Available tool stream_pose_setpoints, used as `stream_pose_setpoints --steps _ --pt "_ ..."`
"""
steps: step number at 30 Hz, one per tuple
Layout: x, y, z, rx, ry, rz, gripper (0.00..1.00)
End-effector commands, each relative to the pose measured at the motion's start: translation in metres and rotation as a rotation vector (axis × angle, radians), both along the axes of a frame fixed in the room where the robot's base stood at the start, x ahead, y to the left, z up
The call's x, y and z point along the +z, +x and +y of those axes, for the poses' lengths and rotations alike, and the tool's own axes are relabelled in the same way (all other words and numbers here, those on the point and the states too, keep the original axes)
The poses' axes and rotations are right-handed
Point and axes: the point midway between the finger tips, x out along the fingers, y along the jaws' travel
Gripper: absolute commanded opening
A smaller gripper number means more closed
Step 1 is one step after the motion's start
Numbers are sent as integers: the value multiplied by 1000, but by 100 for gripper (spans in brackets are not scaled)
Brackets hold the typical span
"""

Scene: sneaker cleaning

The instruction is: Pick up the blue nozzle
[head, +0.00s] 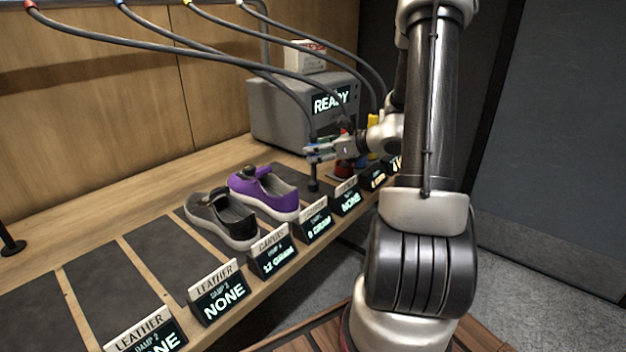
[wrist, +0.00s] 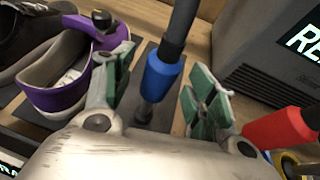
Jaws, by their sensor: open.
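The blue nozzle (wrist: 163,75) stands upright in the wrist view, with a dark hose rising from its top and a dark tip below. It is between the two green-padded fingers of my gripper (wrist: 160,92), which are open with a gap on each side of it. In the head view my gripper (head: 318,150) is near the grey machine, at the far end of the shoe row. The nozzle is mostly hidden behind the fingers there; a dark stem and foot show below them.
A purple shoe (head: 264,192) and a dark grey shoe (head: 222,217) sit left of my gripper. The grey machine (head: 290,112) reads READY. Labelled signs (head: 312,222) line the bench front, and hoses hang overhead.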

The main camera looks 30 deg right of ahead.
Motion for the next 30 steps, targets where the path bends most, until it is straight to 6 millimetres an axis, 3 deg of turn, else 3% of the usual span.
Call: stream_pose_setpoints --steps 4,11,21,30 --pt "-7 13 8 2 0 0 57" --pt "-8 15 9 2 -1 -1 57" --pt "-8 15 9 2 -1 -1 0" --pt "-6 15 9 2 -2 -1 0"
